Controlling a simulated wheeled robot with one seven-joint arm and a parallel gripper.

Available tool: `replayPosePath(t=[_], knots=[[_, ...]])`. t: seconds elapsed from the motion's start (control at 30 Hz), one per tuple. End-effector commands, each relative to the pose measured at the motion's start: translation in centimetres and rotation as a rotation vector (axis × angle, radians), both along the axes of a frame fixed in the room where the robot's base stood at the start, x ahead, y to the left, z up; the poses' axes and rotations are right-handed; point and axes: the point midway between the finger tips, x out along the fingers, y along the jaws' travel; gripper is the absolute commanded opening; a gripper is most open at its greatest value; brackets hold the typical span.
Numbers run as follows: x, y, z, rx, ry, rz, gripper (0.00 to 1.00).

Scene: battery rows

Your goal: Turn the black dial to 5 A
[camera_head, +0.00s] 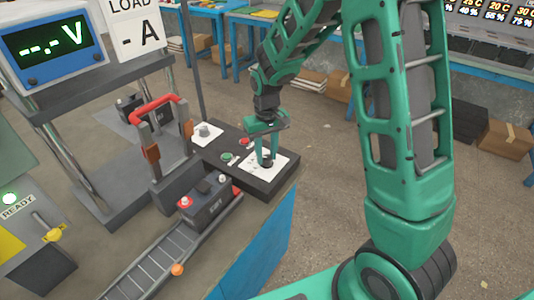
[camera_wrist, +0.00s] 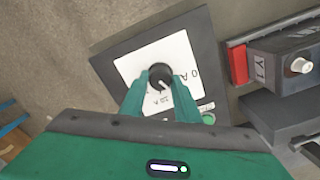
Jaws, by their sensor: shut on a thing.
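The black dial (camera_wrist: 160,76) sits on a white scale plate (camera_wrist: 186,60) with printed markings, partly hidden by my fingers. A light pointer line shows on the dial, but I cannot tell which value it points at. My gripper (camera_wrist: 160,92) is shut on the dial, one finger on each side of it. In the head view my gripper (camera_head: 266,160) reaches down onto the white plate (camera_head: 282,168) at the right end of the dark control box (camera_head: 276,185). The dial is mostly hidden there.
A green button (camera_head: 227,157) and a red button (camera_head: 244,141) sit left of the plate. A battery (camera_head: 208,200) with red and white terminals stands close by on a roller track (camera_head: 150,266). A display (camera_head: 50,45) reads "--.-V"; a sign (camera_head: 137,30) reads "LOAD -A".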

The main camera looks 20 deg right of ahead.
Motion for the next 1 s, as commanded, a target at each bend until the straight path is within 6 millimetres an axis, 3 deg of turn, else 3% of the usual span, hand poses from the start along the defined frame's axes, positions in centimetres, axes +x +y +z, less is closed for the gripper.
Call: replayPosePath(t=[0.6,0.63,0.7,1.0], knots=[[0.60,-0.24,0.27,-0.002,-0.016,-0.053,0.07],[0.59,-0.24,0.27,-0.002,-0.015,-0.053,0.34],[0.52,-0.22,0.24,-0.002,-0.014,-0.052,0.48],[0.23,-0.04,0.20,-0.001,-0.007,-0.047,0.48]])
